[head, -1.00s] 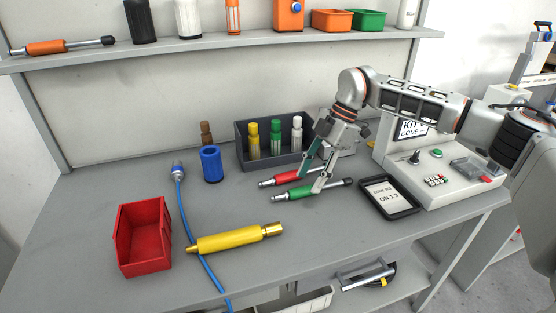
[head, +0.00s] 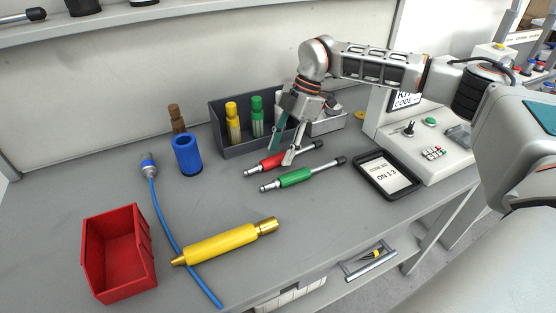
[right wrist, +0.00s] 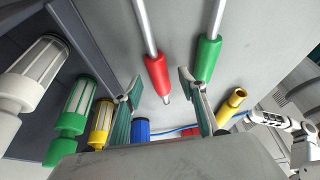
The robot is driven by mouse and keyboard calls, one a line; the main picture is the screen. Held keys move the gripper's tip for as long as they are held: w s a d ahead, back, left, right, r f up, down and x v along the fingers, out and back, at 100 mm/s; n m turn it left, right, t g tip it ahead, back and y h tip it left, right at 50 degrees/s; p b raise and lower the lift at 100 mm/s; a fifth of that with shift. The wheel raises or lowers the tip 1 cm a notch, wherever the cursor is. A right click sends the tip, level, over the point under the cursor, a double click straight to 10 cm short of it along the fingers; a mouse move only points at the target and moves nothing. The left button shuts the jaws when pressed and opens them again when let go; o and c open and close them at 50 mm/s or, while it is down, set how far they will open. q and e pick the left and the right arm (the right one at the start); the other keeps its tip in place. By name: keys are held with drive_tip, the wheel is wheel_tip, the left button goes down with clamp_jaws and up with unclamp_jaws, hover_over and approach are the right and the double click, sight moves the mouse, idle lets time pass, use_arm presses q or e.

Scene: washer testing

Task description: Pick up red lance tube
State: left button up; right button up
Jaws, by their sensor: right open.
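The red lance tube (head: 273,163) lies on the grey workbench, its metal rod pointing right. My right gripper (head: 283,154) is open over it, pointing down, with one finger on the far side and one on the near side. In the right wrist view the red sleeve (right wrist: 157,75) shows between the two spread fingertips (right wrist: 159,88), with gaps on both sides. Whether the fingers reach down to the tube's height is unclear. A green lance tube (head: 294,178) lies parallel just in front. A small white-grey arm at the right wrist view's right edge seems to be my left; its jaws are unclear.
A dark tray (head: 222,131) with several coloured bottles stands close behind. A black-framed tablet (head: 388,184) and control box lie right. A blue cylinder (head: 187,155), yellow tube (head: 222,243), blue cable (head: 162,207) and red bin (head: 118,252) lie left.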

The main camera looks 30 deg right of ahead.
drive_tip(key=shift+x, duration=0.95)
drive_tip(key=shift+w, duration=0.1)
drive_tip(key=c, duration=1.1)
clamp_jaws()
drive_tip(key=shift+r, duration=0.15)
wheel_tip(320, 180, up, 10)
drive_tip(key=p, duration=0.1)
use_arm(q)
drive_tip(key=shift+w+d+r+p, duration=0.1)
drive_tip(key=shift+d+r+p, duration=0.1)
drive_tip(key=shift+r+p, duration=0.65)
use_arm(e)
wheel_tip(320, 180, up, 10)
hover_over(279, 155)
use_arm(q)
drive_tip(key=shift+r, duration=0.15)
